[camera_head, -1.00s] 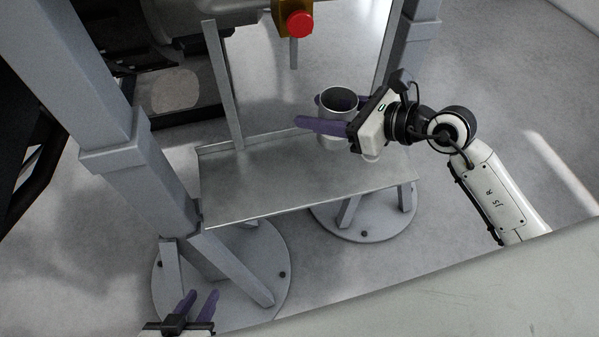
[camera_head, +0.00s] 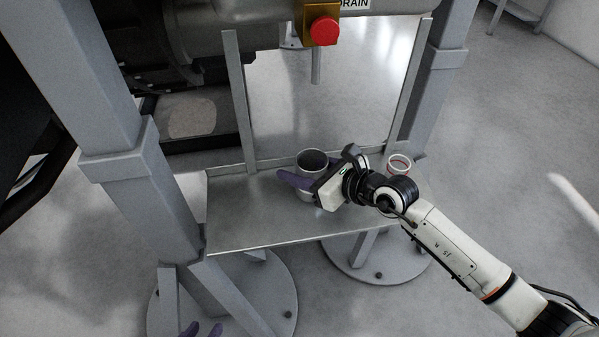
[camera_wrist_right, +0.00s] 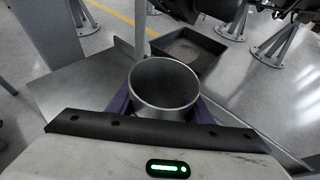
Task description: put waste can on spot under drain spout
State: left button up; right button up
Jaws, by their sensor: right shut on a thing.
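The waste can (camera_head: 311,160) is a grey metal cylinder, open at the top and upright. My right gripper (camera_head: 300,182) is shut on it, with purple fingers on its sides. In the right wrist view the can (camera_wrist_right: 163,86) sits between the fingers and looks empty. The can is over the metal shelf (camera_head: 265,220), roughly in line below the drain spout (camera_head: 316,68). I cannot tell if its base touches the shelf; the gripper hides part of it.
A red knob (camera_head: 324,31) on a yellow block is above the spout, beside a DRAIN label (camera_head: 353,4). A red and white ring-shaped object (camera_head: 399,164) is at the shelf's right end. Grey posts (camera_head: 133,165) flank the shelf. The shelf's front left is clear.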

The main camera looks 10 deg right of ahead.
jog(key=shift+f, duration=0.35)
jog(key=shift+f, duration=0.1)
jog(key=shift+f, duration=0.15)
jog(key=o, duration=1.1)
jog(key=shift+s+d+r, duration=0.1)
jog(key=shift+d+r, duration=0.05)
jog(key=shift+r, duration=0.1)
jog(key=p+v, duration=0.2)
jog(key=v, duration=0.9)
jog(key=shift+s+d+r, duration=0.1)
jog(key=shift+s+d, duration=0.15)
jog(key=shift+s, duration=0.05)
